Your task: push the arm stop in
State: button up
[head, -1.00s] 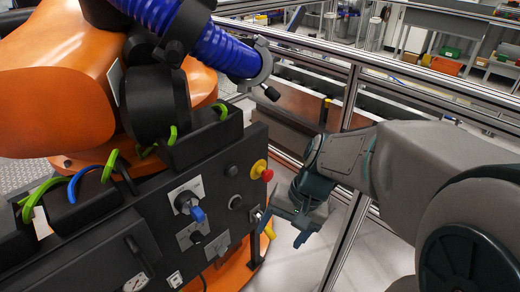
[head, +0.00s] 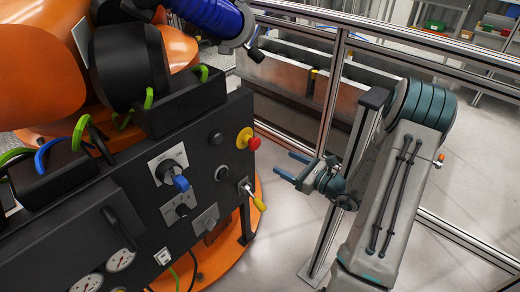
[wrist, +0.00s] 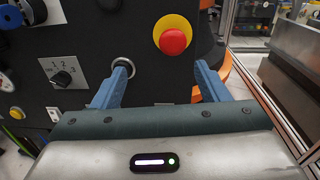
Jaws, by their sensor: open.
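The arm stop appears to be the red mushroom button on a yellow collar (head: 247,140), at the upper right edge of the black control panel. It also shows in the wrist view (wrist: 173,41), above the gap between the fingers. It stands out from the panel face; I cannot tell whether it is pressed. My gripper (head: 284,163) is open and empty, to the right of the button and a little below it in the head view, with clear space between them. In the wrist view both blue fingers (wrist: 162,66) are spread apart.
An orange robot (head: 45,75) stands behind the panel. A metal guard rail (head: 328,110) runs behind my arm. Floor between panel and rail is clear.

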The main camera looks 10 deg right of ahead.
aim_at(257, 145)
jog(key=shift+m+t+h, duration=0.4)
jog(key=shift+m+t, duration=0.1)
jog(key=shift+m, duration=0.1)
jog(key=x, duration=0.9)
jog(key=d+f+x, duration=0.1)
jog(key=x, duration=0.3)
jog(key=shift+w+a+p, duration=0.1)
jog(key=shift+w+p, duration=0.3)
jog(key=shift+w, duration=0.15)
jog(key=shift+c, duration=0.3)
jog(key=c, duration=1.3)
jog(key=shift+w+a+b, duration=0.4)
jog(key=shift+w+a, duration=0.05)
jog(key=shift+w, duration=0.15)
jog(key=o, duration=1.4)
jog(key=shift+w+a, duration=0.1)
jog(key=shift+c, duration=0.2)
